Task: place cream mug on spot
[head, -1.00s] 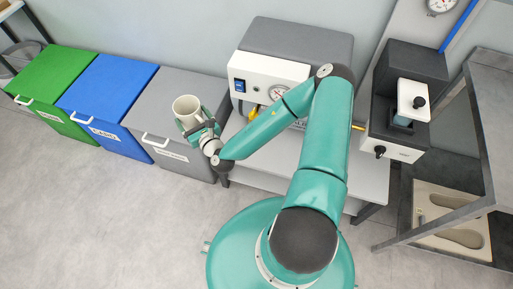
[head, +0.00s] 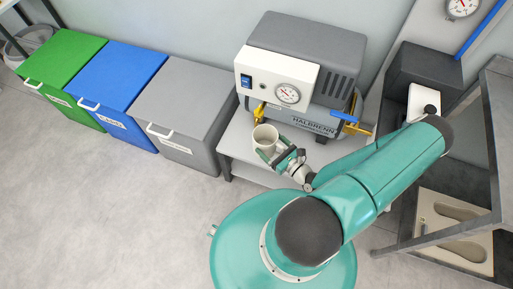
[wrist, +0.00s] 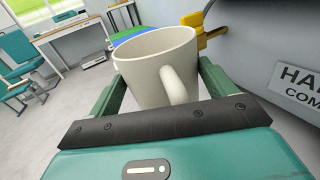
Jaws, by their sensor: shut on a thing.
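The cream mug (head: 265,139) is upright between the fingers of my gripper (head: 277,152), in front of the grey and white compressor. In the wrist view the mug (wrist: 150,72) fills the middle, with its handle facing the camera. The green fingers of my gripper (wrist: 160,95) are closed on its two sides. The mug appears held above the light grey table (head: 238,145); the gap beneath it cannot be judged. No marked spot can be made out on the visible tabletop.
The compressor (head: 300,65) stands close behind the mug. A grey bin (head: 185,110), a blue bin (head: 135,80) and a green bin (head: 65,65) stand to the left. A grey metal shelf frame (head: 440,236) is at the right. The table's left front part is clear.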

